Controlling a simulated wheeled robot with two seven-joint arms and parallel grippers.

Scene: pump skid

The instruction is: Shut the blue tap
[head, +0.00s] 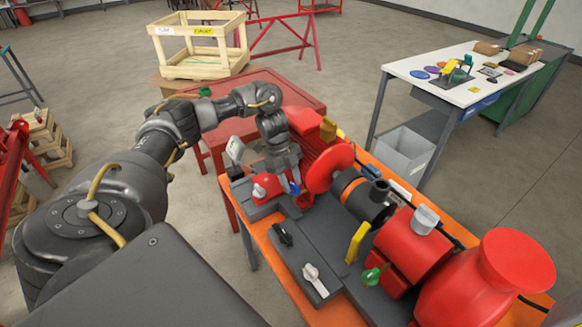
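The blue tap (295,189) shows as a small blue handle near the far left end of the pump skid, beside a red fitting. My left gripper (287,178) reaches down from above, with its fingertips right at the blue handle. The fingers and the arm hide part of the tap, so I cannot tell whether they touch it or how far they are apart. The tap's body and its exact angle are too small to make out. My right gripper is not in view.
The skid's orange bench (262,253) carries a red pump (410,245), a yellow handle (357,242), a green handle (372,276), and a white knob (315,280). A red table (285,90) stands behind. A white-topped workbench (410,68) is at the right, with open floor between.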

